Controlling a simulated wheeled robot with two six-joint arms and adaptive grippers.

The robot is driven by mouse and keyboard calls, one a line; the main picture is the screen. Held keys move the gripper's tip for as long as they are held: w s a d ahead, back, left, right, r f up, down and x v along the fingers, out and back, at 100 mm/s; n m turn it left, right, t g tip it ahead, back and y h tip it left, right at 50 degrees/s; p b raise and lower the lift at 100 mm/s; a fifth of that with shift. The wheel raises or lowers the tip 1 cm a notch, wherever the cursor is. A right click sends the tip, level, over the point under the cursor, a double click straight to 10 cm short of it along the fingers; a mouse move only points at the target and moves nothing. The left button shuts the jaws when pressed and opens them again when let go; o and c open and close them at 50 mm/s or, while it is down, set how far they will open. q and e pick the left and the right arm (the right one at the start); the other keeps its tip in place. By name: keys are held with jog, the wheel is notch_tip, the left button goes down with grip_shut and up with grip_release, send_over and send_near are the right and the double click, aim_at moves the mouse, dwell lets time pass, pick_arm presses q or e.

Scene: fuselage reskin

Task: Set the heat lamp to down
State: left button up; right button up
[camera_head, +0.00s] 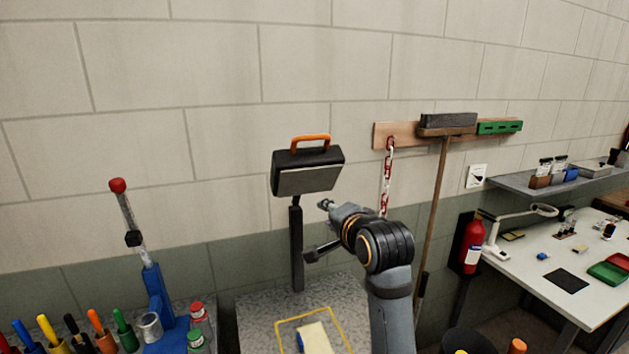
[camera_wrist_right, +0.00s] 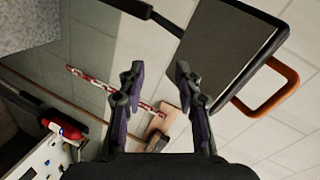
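The heat lamp has a black box-shaped head (camera_head: 308,172) with a grey panel on its front and an orange handle (camera_head: 311,140) on top. The head sits on a black upright post (camera_head: 296,245), raised above a speckled grey surface, with the panel facing toward me. My right gripper (camera_head: 318,230) is to the right of the post, below the head, and apart from both. In the right wrist view the gripper (camera_wrist_right: 158,70) is open and empty, with the lamp head (camera_wrist_right: 228,45) and orange handle (camera_wrist_right: 272,90) at its upper right. My left gripper is not in view.
A yellow-outlined area (camera_head: 283,325) is on the speckled surface. A red-white chain (camera_head: 386,185) and a broom (camera_head: 432,215) hang behind my right arm. A fire extinguisher (camera_head: 471,245) is further right.

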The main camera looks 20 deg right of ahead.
aim_at(314, 138)
jog(key=s+a+r+m+t, duration=0.1)
jog(key=s+r+m+t, duration=0.25)
jog(key=r, duration=1.25)
jog(key=shift+m, duration=0.25)
jog(key=w+p, duration=0.1)
jog(key=w, duration=0.2)
jog(key=w+p, duration=0.2)
jog(key=w, duration=0.1)
jog(key=w+p, duration=0.2)
jog(key=w, duration=0.2)
jog(key=shift+a, duration=0.25)
jog(key=shift+w+f, duration=0.1)
jog(key=shift+w, duration=0.25)
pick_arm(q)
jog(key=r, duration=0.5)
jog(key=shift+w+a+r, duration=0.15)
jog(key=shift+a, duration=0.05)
pick_arm(e)
grip_shut()
